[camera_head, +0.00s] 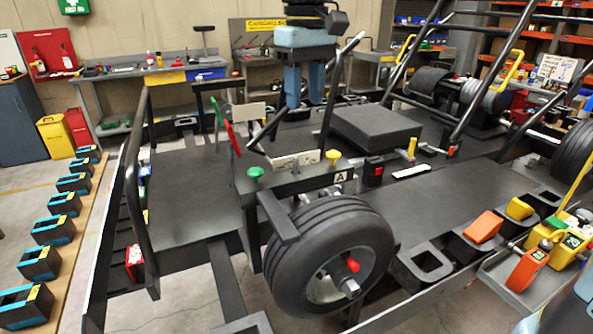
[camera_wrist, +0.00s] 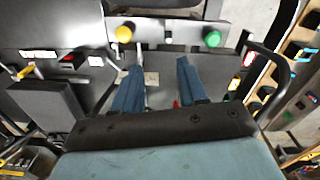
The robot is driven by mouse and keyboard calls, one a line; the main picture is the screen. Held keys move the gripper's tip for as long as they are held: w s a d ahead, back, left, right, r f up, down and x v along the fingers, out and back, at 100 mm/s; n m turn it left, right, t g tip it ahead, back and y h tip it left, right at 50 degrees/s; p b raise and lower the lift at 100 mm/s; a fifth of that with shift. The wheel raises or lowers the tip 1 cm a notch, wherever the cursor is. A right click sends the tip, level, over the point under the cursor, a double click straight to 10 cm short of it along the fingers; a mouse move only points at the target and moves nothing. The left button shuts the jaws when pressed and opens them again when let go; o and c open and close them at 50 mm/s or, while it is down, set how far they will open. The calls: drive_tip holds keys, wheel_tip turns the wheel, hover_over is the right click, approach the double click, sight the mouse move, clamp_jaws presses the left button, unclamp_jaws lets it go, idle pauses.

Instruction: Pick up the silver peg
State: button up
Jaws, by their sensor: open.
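My gripper (camera_head: 304,105) is open and empty, fingers pointing down above the kart stand, behind the panel marked A. In the wrist view, its two blue fingers (camera_wrist: 158,66) are spread apart. A thin pale silver-looking bar (camera_wrist: 139,52), which may be the silver peg, shows beside the left fingertip, near the yellow knob (camera_wrist: 123,34). A pale square plate (camera_wrist: 151,78) lies between the fingers. In the head view, I cannot clearly make out the silver peg; pale plates (camera_head: 285,162) sit on the panel top.
A green knob (camera_head: 255,172) and a yellow knob (camera_head: 333,155) flank the panel. Red and green levers (camera_head: 232,138) rise at its left. A wheel (camera_head: 328,255) is in front. A dark block (camera_head: 376,128) and tall black bars (camera_head: 485,70) stand to the right.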

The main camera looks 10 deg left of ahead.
drive_tip(key=a, duration=0.1)
hover_over(296, 157)
drive_tip(key=f, duration=0.8)
drive_tip(key=shift+w+d+f, duration=0.15)
drive_tip(key=shift+w, duration=0.05)
drive_tip(key=shift+s+f, duration=0.2)
drive_tip(key=shift+f, duration=2.5)
clamp_jaws()
